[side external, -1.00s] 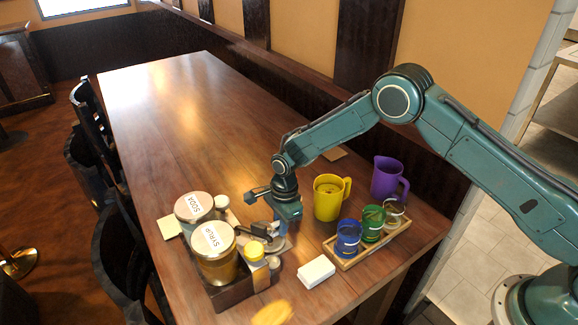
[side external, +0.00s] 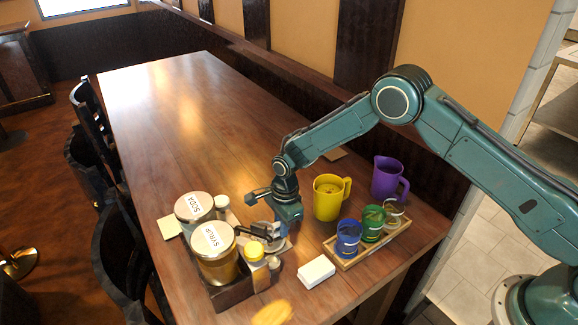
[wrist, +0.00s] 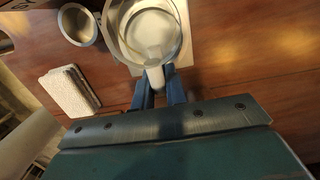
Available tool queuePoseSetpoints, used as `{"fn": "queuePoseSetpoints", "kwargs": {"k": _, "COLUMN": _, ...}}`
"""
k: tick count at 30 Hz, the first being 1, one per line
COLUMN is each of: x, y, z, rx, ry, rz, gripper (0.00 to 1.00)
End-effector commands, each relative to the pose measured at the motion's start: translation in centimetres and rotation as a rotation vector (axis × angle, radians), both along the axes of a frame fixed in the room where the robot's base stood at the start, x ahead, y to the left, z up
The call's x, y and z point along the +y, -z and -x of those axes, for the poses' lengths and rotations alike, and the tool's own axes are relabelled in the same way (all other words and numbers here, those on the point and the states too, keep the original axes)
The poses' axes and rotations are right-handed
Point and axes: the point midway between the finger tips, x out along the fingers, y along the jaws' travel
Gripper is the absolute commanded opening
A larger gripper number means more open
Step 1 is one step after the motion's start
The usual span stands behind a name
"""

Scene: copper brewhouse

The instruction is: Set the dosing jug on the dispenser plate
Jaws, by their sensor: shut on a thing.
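The dosing jug (wrist: 150,28), round and pale-metallic with a whitish inside, shows from above in the wrist view. My gripper (wrist: 161,92) is shut on its handle (wrist: 154,76), with a blue finger on each side. A pale square plate (wrist: 185,55) lies under the jug in that view; whether the two touch, I cannot tell. In the side view my gripper (side external: 285,222) is low beside the dispenser, and a grey plate (side external: 277,250) shows below it. The jug is mostly hidden there.
The dispenser has SODA (side external: 195,207) and SYRUP (side external: 214,240) canisters on its left. A yellow jug (side external: 328,198), a purple jug (side external: 388,178) and a wooden tray (side external: 345,263) of cups stand to the right. A white block (side external: 316,271) lies in front. The far table is clear.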

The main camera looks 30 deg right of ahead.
Motion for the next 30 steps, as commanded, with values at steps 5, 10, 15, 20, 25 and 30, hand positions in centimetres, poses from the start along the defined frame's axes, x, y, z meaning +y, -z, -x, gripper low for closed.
{"fn": "queuePoseSetpoints", "kwargs": {"k": 5, "x": 0.0, "y": 0.5, "z": 0.4, "rx": 0.012, "ry": -0.003, "rz": 0.004, "gripper": 0.27}}
{"fn": "queuePoseSetpoints", "kwargs": {"k": 10, "x": 0.0, "y": 0.4, "z": 0.2, "rx": 0.006, "ry": -0.003, "rz": 0.002, "gripper": 0.39}}
{"fn": "queuePoseSetpoints", "kwargs": {"k": 15, "x": 0.0, "y": 0.3, "z": 0.2, "rx": 0.005, "ry": -0.002, "rz": 0.001, "gripper": 0.39}}
{"fn": "queuePoseSetpoints", "kwargs": {"k": 20, "x": 0.0, "y": -0.1, "z": 0.1, "rx": 0.003, "ry": -0.002, "rz": 0.0, "gripper": 0.39}}
{"fn": "queuePoseSetpoints", "kwargs": {"k": 25, "x": -0.1, "y": -1.3, "z": 0.0, "rx": 0.002, "ry": -0.002, "rz": 0.0, "gripper": 0.39}}
{"fn": "queuePoseSetpoints", "kwargs": {"k": 30, "x": -0.3, "y": -3.3, "z": 0.0, "rx": 0.001, "ry": -0.001, "rz": 0.0, "gripper": 0.39}}
